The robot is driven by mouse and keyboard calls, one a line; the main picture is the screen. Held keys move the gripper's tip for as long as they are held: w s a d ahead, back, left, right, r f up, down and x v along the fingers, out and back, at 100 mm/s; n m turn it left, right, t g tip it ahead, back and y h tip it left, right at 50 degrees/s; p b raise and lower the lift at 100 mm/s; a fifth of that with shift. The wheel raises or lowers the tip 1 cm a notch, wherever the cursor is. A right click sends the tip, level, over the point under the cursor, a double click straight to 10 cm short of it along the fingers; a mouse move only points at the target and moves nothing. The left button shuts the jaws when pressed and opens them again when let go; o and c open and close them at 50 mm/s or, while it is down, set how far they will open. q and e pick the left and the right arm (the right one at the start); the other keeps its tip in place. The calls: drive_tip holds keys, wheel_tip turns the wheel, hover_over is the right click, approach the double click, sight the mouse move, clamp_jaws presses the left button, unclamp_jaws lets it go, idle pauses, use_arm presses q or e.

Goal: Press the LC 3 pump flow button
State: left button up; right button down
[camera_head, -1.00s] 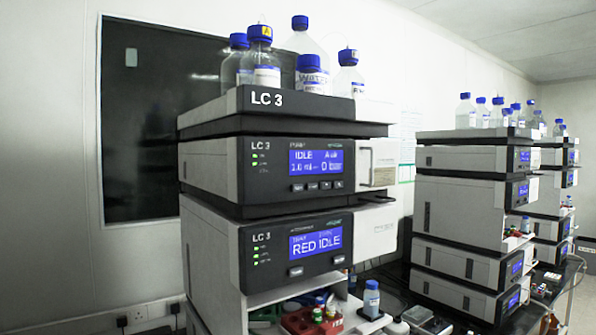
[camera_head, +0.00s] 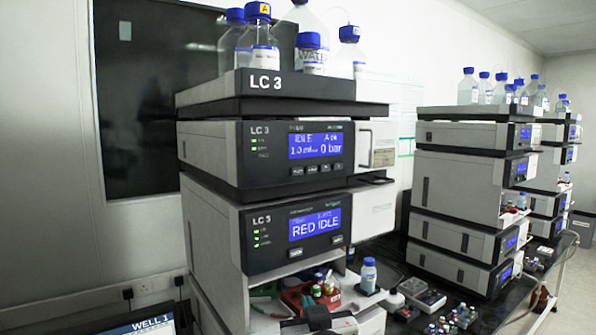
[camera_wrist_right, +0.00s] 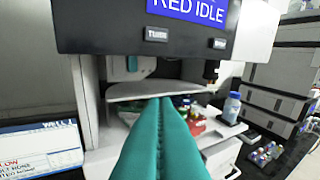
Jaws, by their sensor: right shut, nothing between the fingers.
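The LC 3 pump module (camera_head: 262,165) is the middle unit of the near stack. My right gripper, with teal fingers (camera_wrist_right: 162,102), is shut and empty in the right wrist view. It points toward the open shelf bay, below the RED IDLE module (camera_wrist_right: 130,28) and apart from it. The pump module is outside that view. My left gripper is not in view.
Blue-capped bottles (camera_head: 262,45) stand on the top tray (camera_head: 215,92). The RED IDLE module (camera_head: 265,236) is below the pump. A red vial rack (camera_head: 293,300) and a bottle (camera_head: 368,276) sit at the open bay. A second stack (camera_head: 460,200) stands right. A WELL 1 screen (camera_head: 140,325) is lower left.

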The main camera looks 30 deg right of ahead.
drive_tip(key=s+d+r+m+t+h, duration=0.1)
drive_tip(key=s+r+m+t+h, duration=0.1)
drive_tip(key=r, duration=0.8)
drive_tip(key=s+d+r+m+t+h, duration=0.1)
drive_tip(key=s+d+r+m+h, duration=0.1)
drive_tip(key=r, duration=0.9)
drive_tip(key=m+h, duration=0.1)
drive_tip(key=h, duration=0.1)
drive_tip(key=shift+r+m+t+h, duration=0.25)
drive_tip(key=shift+m+t+h, duration=0.15)
drive_tip(key=shift+w, duration=0.2)
drive_tip(key=b, duration=0.1)
approach(304, 161)
drive_tip(key=shift+s+r+x, duration=0.1)
drive_tip(key=shift+x, duration=0.85)
drive_tip(key=shift+s+r+x, duration=0.1)
drive_tip(key=shift+s+x, duration=0.05)
drive_tip(key=shift+x, duration=0.8)
drive_tip(key=shift+d, duration=0.15)
drive_tip(key=shift+w, duration=0.2)
drive_tip(key=shift+w, duration=0.25)
